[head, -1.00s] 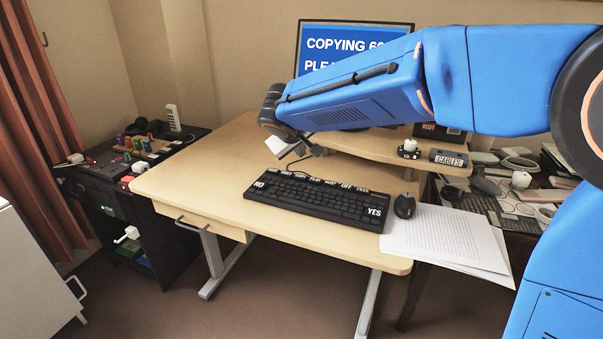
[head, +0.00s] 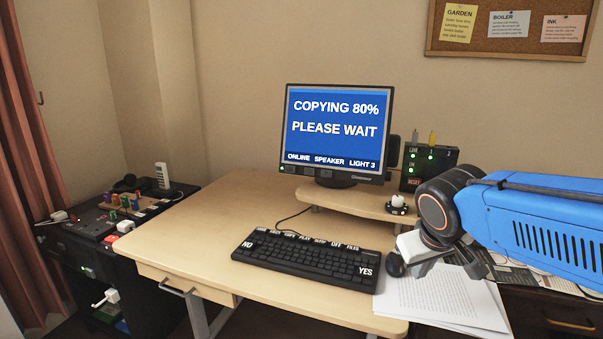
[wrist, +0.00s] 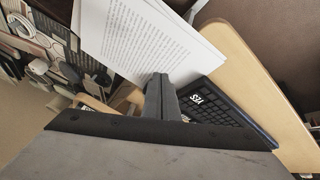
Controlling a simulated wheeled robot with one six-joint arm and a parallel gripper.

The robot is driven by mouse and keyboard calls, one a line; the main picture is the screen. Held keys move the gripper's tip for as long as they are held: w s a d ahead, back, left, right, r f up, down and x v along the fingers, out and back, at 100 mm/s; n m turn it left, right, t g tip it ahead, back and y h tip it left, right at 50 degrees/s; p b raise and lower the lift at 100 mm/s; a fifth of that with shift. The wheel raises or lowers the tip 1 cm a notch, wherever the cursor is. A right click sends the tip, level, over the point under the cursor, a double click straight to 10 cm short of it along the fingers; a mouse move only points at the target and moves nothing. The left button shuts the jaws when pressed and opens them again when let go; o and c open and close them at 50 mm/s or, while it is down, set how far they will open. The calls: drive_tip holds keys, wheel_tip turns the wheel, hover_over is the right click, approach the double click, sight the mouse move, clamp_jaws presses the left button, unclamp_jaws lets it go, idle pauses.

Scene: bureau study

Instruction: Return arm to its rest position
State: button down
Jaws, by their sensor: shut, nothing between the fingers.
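My blue arm reaches in from the right edge of the head view. My gripper (head: 460,268) hangs over the paper stack at the desk's right side, apart from the desk. In the wrist view its fingers (wrist: 163,92) are together with nothing between them. The white printed paper (head: 440,298) lies below, and it also shows in the wrist view (wrist: 140,40). The black keyboard (head: 300,260) lies left of the gripper, with its YES key (wrist: 197,99) in the wrist view.
The monitor (head: 338,130) reads "COPYING 80% PLEASE WAIT" and stands on a raised shelf (head: 350,204). A black box with green lights (head: 428,165) stands behind the gripper. The wooden desk (head: 200,235) is clear at its left. A dark cabinet (head: 85,262) stands at far left.

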drive_tip(key=s+d+f+m, duration=0.1)
drive_tip(key=s+f, duration=0.2)
drive_tip(key=s, duration=0.4)
drive_tip(key=s+d+f+m+y, duration=0.1)
drive_tip(key=s+d+f, duration=0.1)
drive_tip(key=s, duration=0.6)
drive_tip(key=shift+d+f+g+y, duration=0.15)
drive_tip(key=shift+f+g+y, duration=0.15)
drive_tip(key=shift+f, duration=0.4)
